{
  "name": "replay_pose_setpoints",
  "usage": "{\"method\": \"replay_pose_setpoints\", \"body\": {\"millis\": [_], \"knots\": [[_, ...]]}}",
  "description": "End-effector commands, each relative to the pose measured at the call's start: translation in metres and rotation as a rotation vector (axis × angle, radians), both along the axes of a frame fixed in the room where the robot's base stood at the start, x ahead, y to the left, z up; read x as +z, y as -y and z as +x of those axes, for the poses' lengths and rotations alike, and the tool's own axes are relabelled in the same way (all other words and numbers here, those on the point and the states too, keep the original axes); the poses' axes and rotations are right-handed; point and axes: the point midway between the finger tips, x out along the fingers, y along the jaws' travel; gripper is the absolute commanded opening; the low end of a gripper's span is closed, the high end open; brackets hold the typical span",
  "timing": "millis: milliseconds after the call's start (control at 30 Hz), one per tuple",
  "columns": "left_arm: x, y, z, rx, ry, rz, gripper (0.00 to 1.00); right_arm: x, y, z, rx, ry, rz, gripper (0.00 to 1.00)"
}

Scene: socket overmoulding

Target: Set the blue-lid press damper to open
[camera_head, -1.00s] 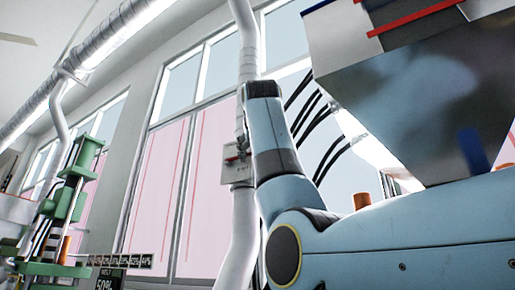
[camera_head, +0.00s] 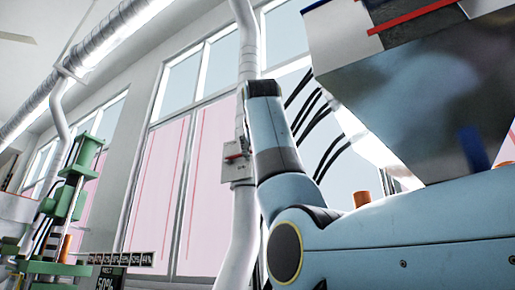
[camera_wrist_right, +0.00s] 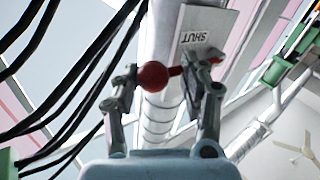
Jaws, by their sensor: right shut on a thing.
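In the right wrist view the damper plate (camera_wrist_right: 203,22) carries the word SHUT, seen upside down. The red ball knob (camera_wrist_right: 153,76) of the lever lies between the fingers of my right gripper (camera_wrist_right: 165,78), which is shut on the lever. In the head view my blue right arm stands just right of the plate, and its gripper cannot be made out there. My left gripper is in neither view. I cannot see a blue lid clearly.
The white duct (camera_head: 240,225) runs down in front of pink-screened windows. Black cables (camera_wrist_right: 95,50) hang beside the gripper. A green press (camera_head: 68,195) stands at the left, and a display panel (camera_head: 107,282) at the bottom. A large metal hopper (camera_head: 430,95) fills the upper right.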

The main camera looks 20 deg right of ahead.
Motion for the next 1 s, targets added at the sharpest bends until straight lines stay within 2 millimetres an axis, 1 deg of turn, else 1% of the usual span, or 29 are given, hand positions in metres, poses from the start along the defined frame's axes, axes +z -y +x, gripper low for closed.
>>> {"method": "replay_pose_setpoints", "body": {"millis": [67,167,300,500,600,733,1000], "knots": [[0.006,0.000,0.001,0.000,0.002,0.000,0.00,0.005,0.001,-0.001,-0.004,-0.008,-0.009,0.00],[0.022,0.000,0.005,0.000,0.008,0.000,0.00,0.016,0.001,-0.001,-0.005,-0.040,-0.035,0.00],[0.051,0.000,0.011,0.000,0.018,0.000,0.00,0.031,0.000,0.000,-0.005,-0.114,-0.093,0.00],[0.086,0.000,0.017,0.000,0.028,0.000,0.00,0.045,-0.002,0.003,-0.006,-0.219,-0.177,0.00],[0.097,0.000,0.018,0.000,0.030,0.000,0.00,0.048,-0.003,0.004,-0.005,-0.257,-0.206,0.00],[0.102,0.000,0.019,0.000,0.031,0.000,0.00,0.047,-0.004,0.006,-0.005,-0.283,-0.227,0.00],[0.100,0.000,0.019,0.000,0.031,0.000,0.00,0.044,-0.004,0.006,-0.004,-0.288,-0.230,0.00]]}}
